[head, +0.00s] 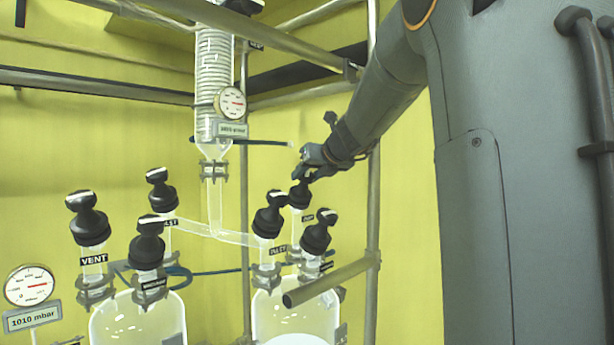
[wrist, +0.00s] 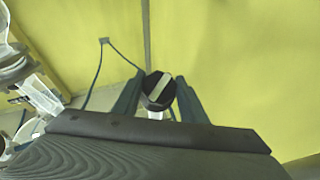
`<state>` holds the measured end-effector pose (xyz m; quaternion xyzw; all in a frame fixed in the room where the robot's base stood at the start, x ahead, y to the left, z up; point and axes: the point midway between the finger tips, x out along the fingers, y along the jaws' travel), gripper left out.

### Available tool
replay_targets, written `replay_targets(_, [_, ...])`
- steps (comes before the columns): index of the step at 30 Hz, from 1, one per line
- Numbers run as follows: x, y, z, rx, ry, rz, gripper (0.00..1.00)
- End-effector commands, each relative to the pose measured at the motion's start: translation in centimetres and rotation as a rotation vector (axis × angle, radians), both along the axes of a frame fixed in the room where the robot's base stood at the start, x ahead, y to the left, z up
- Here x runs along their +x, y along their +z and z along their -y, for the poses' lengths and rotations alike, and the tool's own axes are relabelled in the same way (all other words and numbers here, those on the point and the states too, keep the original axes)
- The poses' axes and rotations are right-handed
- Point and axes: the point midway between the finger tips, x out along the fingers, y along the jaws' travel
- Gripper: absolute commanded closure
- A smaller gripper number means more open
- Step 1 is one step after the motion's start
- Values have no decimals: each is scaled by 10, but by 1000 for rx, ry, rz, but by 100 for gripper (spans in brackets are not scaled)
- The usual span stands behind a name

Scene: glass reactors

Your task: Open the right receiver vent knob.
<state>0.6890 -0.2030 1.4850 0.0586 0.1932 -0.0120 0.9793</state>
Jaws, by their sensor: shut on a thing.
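The right receiver (head: 290,316) is a clear glass vessel with several black knobs on its necks. Its rear knob (head: 299,197) stands upright, with a small label below it too small to read surely. My gripper (head: 305,173) comes from the upper right and is shut on this rear knob, covering its top in the head view. In the wrist view the black knob (wrist: 153,94) with a pale bar across its top sits between the two fingers (wrist: 158,95). The bar runs slantwise, from lower left to upper right.
Close by are the receiver's left knob (head: 270,214) and front knob (head: 317,232). A metal rail (head: 330,281) crosses before the receiver, and an upright pole (head: 374,215) stands to the right. The left receiver (head: 137,318) carries similar knobs. A coiled condenser (head: 214,75) hangs above.

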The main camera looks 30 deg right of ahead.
Motion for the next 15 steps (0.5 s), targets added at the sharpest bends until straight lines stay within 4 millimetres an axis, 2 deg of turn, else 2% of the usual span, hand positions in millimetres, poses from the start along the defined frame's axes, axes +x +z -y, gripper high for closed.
replay_targets(8, [1, -2, 1, -51, 87, 8, 84])
replay_targets(15, [1, -2, 2, -144, 252, 22, 84])
